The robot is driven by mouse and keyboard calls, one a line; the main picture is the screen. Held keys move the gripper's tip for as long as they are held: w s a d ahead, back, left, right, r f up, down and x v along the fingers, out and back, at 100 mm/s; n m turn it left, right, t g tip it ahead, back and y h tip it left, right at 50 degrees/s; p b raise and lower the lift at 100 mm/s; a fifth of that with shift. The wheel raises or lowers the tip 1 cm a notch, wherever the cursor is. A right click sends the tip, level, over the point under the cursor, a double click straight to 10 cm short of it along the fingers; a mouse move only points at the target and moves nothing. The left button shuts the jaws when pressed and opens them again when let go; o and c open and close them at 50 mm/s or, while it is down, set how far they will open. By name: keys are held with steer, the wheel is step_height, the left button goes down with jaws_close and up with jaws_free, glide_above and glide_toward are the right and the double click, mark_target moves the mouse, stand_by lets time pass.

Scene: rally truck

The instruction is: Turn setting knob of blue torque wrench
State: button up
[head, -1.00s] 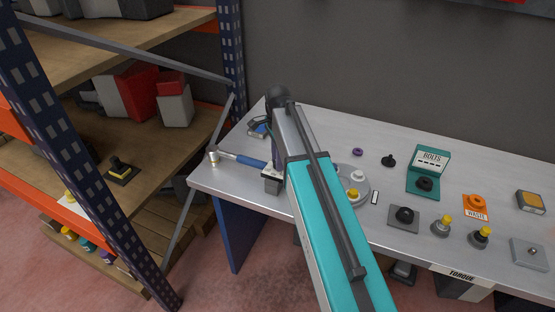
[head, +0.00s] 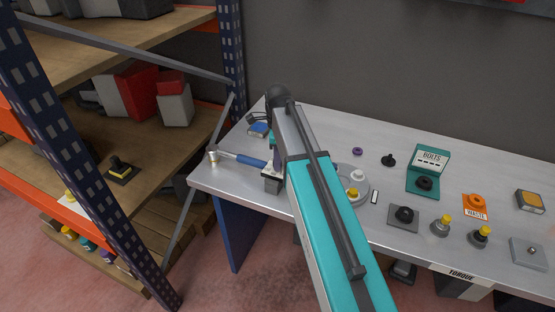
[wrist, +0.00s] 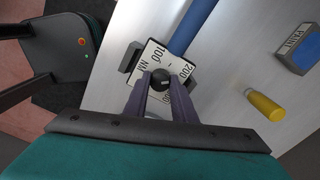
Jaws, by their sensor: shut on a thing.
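The blue torque wrench (head: 242,159) lies near the left end of the grey bench, its metal head (head: 212,157) at the left. Its blue shaft (wrist: 196,24) also shows in the wrist view, leading to a white dial plate (wrist: 150,58) marked 100, 200 and NM. A small dark round setting knob (wrist: 161,78) sits on the plate. My gripper (wrist: 161,84) is shut on this knob, with its fingertips at the knob's sides. In the head view my arm hides the knob and fingertips.
A yellow-handled tool (wrist: 263,106) and a blue-grey PAINT box (wrist: 298,48) lie nearby. A shelf rack post (head: 232,60) rises behind the bench's left end.

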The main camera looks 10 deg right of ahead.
steer(key=o, duration=1.1)
steer(key=shift+c, duration=0.2)
steer(key=shift+r, duration=0.1)
step_height(320, 180, up, 14)
steer(key=b, duration=0.3)
